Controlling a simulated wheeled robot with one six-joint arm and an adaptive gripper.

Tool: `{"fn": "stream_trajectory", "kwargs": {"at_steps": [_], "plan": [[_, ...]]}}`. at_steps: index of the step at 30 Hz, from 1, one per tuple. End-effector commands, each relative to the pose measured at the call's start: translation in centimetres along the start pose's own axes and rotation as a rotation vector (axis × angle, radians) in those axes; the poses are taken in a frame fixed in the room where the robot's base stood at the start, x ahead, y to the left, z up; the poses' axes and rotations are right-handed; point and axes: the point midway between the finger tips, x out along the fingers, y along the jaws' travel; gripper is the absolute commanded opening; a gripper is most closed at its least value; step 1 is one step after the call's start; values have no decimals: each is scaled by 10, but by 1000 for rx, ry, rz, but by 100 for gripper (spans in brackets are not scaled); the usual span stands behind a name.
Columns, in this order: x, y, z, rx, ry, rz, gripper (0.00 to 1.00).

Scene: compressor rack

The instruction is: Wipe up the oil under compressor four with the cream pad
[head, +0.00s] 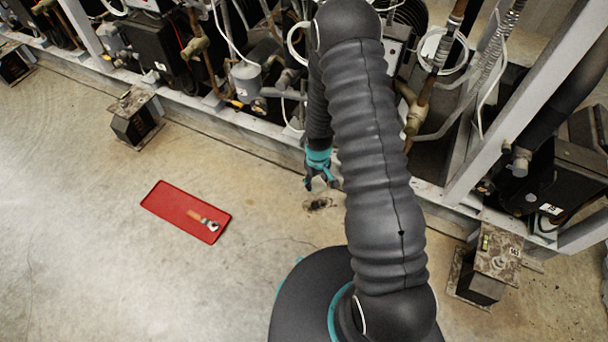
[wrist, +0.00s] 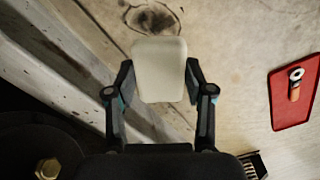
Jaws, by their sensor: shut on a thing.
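The cream pad (wrist: 160,70) is between the two fingers of my gripper (wrist: 160,88) in the wrist view, and the fingers are shut on it. A dark oil patch (head: 318,204) lies on the concrete just below and beside the gripper. In the wrist view the oil patch (wrist: 153,17) shows just beyond the pad's far edge. I cannot tell whether the pad touches the floor.
The compressor rack's pale rail (head: 250,118) runs along the back. Rusty foot blocks stand at left (head: 135,118) and right (head: 488,264). Floor between tray and gripper is clear.

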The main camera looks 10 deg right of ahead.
Motion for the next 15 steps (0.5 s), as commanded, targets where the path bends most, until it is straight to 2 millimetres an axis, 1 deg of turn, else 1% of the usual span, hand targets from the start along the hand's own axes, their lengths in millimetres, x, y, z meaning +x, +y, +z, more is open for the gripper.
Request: {"fn": "stream_trajectory", "kwargs": {"at_steps": [1,7,9,12,15], "plan": [[11,-2,-9,-93,1,0,17],[27,-9,-34,-434,1,0,17],[30,-11,-40,-518,1,0,17],[33,-13,-45,-599,0,-1,17],[34,-13,-48,-637,1,-1,17]]}}
